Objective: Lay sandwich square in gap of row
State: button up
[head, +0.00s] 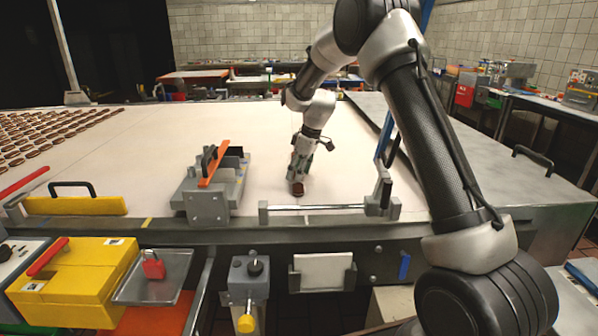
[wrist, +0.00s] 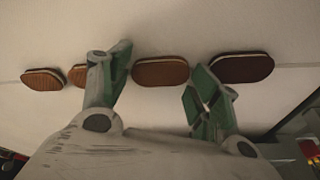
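Several brown sandwich pieces with pale filling edges lie in a row on the cream belt (head: 265,135). In the wrist view, one lies at far left (wrist: 42,79). The second sandwich (wrist: 77,75) is partly hidden by my left finger. A third sandwich (wrist: 160,72) shows between my fingers, and a darker sandwich (wrist: 241,68) is at the right. My gripper (wrist: 162,75) has its green-padded fingers spread apart; contact with the third sandwich cannot be made out. In the head view, my gripper (head: 299,178) points down, low over the belt, with a dark sandwich (head: 298,189) at its tips.
Many sandwiches (head: 45,135) lie in rows at the belt's far left. A grey fixture with an orange bar (head: 213,165) stands left of my gripper. A low rail (head: 315,207) and a lever bracket (head: 383,195) line the front edge. The belt's middle is clear.

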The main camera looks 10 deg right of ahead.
jog(key=v, duration=0.7)
jog(key=shift+r, duration=0.4)
jog(key=shift+s, duration=0.1)
